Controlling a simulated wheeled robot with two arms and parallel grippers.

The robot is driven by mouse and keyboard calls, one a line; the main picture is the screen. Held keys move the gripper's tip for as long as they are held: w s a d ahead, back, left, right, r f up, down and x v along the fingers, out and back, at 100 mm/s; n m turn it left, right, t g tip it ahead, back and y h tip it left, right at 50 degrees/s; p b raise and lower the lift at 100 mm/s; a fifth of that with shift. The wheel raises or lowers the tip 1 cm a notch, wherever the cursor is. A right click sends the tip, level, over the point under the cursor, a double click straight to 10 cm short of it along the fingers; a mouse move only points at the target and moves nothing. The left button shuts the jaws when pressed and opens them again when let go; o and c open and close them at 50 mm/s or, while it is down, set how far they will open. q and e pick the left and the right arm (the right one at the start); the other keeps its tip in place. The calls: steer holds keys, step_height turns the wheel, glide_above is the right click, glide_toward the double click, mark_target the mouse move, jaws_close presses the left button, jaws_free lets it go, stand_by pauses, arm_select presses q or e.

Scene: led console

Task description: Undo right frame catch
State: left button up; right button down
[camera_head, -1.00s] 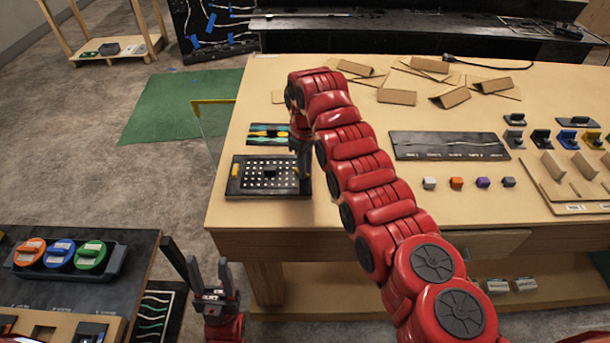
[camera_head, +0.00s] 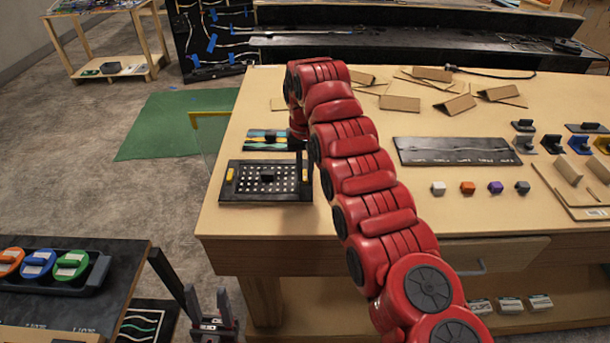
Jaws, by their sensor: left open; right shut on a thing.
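The black frame (camera_head: 265,197) lies flat on the wooden table's left end and holds a white-dotted panel (camera_head: 280,179) with a dark knob at its middle. A yellow left catch (camera_head: 229,174) sits on its left side. The yellow right catch (camera_head: 304,174) shows on its right side, partly covered by my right gripper (camera_head: 304,160). That gripper points down and is shut on the right catch; its fingertips are small and partly hidden. My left gripper (camera_head: 207,304) is open and empty, low in the picture, well away from the frame, with its fingers pointing up.
A patterned strip (camera_head: 266,140) lies behind the frame. A dark labelled board (camera_head: 457,151), small coloured cubes (camera_head: 467,188) and cardboard pieces (camera_head: 400,103) are on the table. A console with round coloured knobs (camera_head: 71,263) stands at lower left. My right arm crosses the table's middle.

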mark_target(305, 177)
steer(key=shift+w+m, duration=0.1)
steer(key=shift+m, duration=0.5)
steer(key=shift+r, duration=0.1)
steer(key=c, duration=0.9)
jaws_free()
steer(key=shift+o, duration=0.2)
step_height(305, 177, up, 17)
steer(key=p, duration=1.6)
steer(key=shift+r, duration=0.1)
